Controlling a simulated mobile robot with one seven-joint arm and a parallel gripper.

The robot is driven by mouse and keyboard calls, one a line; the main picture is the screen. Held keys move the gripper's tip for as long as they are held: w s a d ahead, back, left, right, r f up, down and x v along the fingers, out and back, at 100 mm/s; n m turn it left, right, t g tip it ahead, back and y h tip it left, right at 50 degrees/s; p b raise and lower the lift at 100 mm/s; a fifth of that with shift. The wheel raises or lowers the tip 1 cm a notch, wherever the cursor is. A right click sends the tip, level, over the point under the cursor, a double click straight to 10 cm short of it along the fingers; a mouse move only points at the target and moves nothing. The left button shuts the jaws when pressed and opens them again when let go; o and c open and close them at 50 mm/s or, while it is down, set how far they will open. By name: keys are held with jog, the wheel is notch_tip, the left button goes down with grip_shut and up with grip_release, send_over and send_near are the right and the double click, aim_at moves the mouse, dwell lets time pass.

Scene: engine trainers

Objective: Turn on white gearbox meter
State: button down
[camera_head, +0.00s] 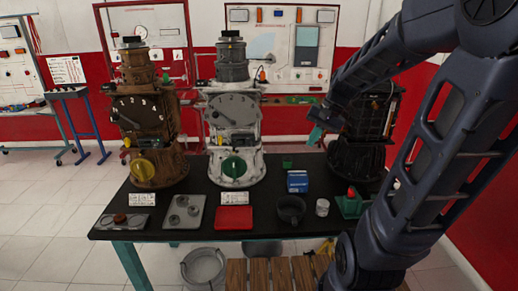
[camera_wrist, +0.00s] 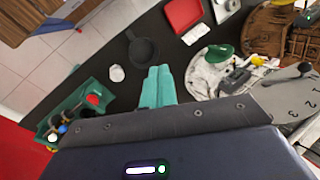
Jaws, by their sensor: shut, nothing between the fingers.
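The white gearbox (camera_head: 222,140) stands upright on the black table, in the middle. Its grey round meter (camera_head: 234,108) faces forward, and a green knob (camera_head: 234,167) sits low on its front. In the wrist view the white gearbox (camera_wrist: 200,76) is right of my fingers, with its green knob (camera_wrist: 215,53) and the grey numbered meter face (camera_wrist: 287,105) at the right edge. My gripper (camera_head: 316,136) is right of the white gearbox and apart from it, above the table. Its teal fingers (camera_wrist: 158,84) are together and empty. The meter's switch cannot be made out clearly.
A brown gearbox (camera_head: 145,140) with a yellow knob stands left, and a dark gearbox (camera_head: 358,152) stands right behind my arm. A red tray (camera_head: 234,219), blue box (camera_head: 297,181), black bowl (camera_head: 291,210) and white cup (camera_head: 322,207) lie along the front.

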aim_at(251, 145)
jog(key=w+a+f+m+y, duration=0.1)
jog(key=w+f+m+y, duration=0.2)
jog(key=w+f, duration=0.3)
jog(key=w+a+f+m+y, duration=0.2)
jog(key=w+f, duration=0.4)
jog(key=w, duration=0.6)
jog(key=w+a+f+m+y, duration=0.1)
jog(key=w+f+m+y, duration=0.3)
jog(key=w, duration=0.5)
notch_tip(251, 145, down, 2)
jog(key=shift+w+a+m+t+y, duration=0.3)
jog(key=shift+a+m+t+y, duration=0.1)
jog(key=shift+m, duration=0.8)
jog(key=shift+a, duration=0.1)
jog(key=a, duration=1.1)
jog(key=shift+a, duration=0.25)
